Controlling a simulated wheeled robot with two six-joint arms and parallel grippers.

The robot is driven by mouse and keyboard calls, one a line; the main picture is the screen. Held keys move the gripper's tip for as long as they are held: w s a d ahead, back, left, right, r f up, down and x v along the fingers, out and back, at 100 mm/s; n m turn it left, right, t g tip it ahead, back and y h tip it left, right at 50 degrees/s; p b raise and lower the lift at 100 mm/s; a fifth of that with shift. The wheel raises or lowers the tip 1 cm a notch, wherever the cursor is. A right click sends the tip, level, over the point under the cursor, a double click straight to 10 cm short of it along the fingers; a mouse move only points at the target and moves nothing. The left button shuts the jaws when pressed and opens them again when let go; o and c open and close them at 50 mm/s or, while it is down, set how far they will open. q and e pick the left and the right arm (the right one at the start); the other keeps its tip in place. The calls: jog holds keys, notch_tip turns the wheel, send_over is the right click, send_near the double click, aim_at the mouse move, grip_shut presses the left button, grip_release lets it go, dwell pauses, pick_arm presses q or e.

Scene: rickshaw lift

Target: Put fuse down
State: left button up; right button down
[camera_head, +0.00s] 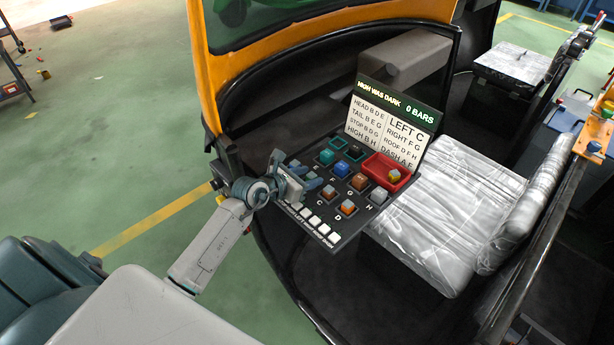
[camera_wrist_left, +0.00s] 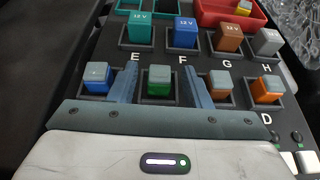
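A green fuse (camera_wrist_left: 160,82) sits upright in a socket of the dark fuse board (camera_head: 335,240), in the row nearer my wrist. My left gripper (camera_wrist_left: 163,83) is open, with its two blue fingers on either side of this fuse and a visible gap at each side. In the head view my left gripper (camera_head: 304,180) is low over the board's left part and hides the green fuse. Beside it in the same row are a blue fuse (camera_wrist_left: 97,78), a brown fuse (camera_wrist_left: 220,83) and an orange fuse (camera_wrist_left: 266,88). My right gripper is not in view.
The farther row holds teal (camera_wrist_left: 137,30), blue (camera_wrist_left: 185,33), brown (camera_wrist_left: 228,38) and grey (camera_wrist_left: 268,42) fuses. A red tray (camera_head: 374,163) holds a yellow-topped block. A sign panel (camera_head: 389,128) reading "HIGH WAS DARK 0 BARS" stands behind. White buttons line the board's front.

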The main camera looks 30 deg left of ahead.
pick_arm(q)
jog(key=shift+r, duration=0.1)
jog(key=shift+s+a+r, duration=0.1)
jog(key=v, duration=1)
jog(key=shift+b, duration=0.4)
jog(key=shift+v, duration=0.9)
